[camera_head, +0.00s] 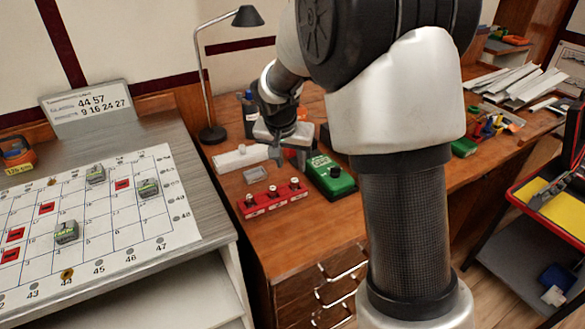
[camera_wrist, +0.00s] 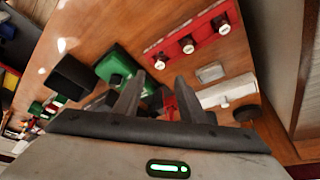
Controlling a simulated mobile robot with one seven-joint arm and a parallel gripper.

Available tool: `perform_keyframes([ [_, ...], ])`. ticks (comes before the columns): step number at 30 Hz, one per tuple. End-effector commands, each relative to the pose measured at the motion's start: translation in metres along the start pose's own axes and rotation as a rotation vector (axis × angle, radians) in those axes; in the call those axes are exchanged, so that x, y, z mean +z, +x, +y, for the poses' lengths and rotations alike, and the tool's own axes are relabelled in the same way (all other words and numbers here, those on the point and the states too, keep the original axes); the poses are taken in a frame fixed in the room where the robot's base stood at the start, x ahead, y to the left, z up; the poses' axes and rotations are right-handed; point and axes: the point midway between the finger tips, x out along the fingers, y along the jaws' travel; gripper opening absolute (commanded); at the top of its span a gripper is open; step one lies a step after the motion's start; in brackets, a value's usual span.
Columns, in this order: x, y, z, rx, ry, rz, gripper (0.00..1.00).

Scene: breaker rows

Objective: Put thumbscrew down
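My gripper (camera_wrist: 158,86) has its two dark fingers spread apart, with a visible gap between the tips. A small red and dark item (camera_wrist: 169,104) shows in the gap, and I cannot tell what it is. In the head view my gripper (camera_head: 290,155) hangs low over the wooden bench, behind a red block (camera_head: 272,199). The block carries three white-topped knobs, and it also shows at the top of the wrist view (camera_wrist: 206,35). I cannot tell for certain which piece is the thumbscrew. No thumbscrew is clearly seen between the fingers.
A green box (camera_head: 330,178) with a black knob stands right of the gripper. A white bar (camera_head: 240,158) and a small grey tray (camera_head: 255,174) lie to the left. A lamp (camera_head: 212,132) stands behind. A panel with a numbered grid (camera_head: 110,215) is at left.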

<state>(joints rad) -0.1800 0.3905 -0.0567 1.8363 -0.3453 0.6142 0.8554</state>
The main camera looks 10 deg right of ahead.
Motion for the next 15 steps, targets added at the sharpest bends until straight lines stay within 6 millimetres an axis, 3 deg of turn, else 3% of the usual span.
perform_keyframes([
  [8,0.0,-0.035,0.003,-0.005,-0.004,0.002,0.38],
  [11,0.005,-0.062,0.017,-0.019,-0.023,0.006,0.38],
  [15,0.029,-0.124,0.055,-0.061,-0.093,0.016,0.38],
])
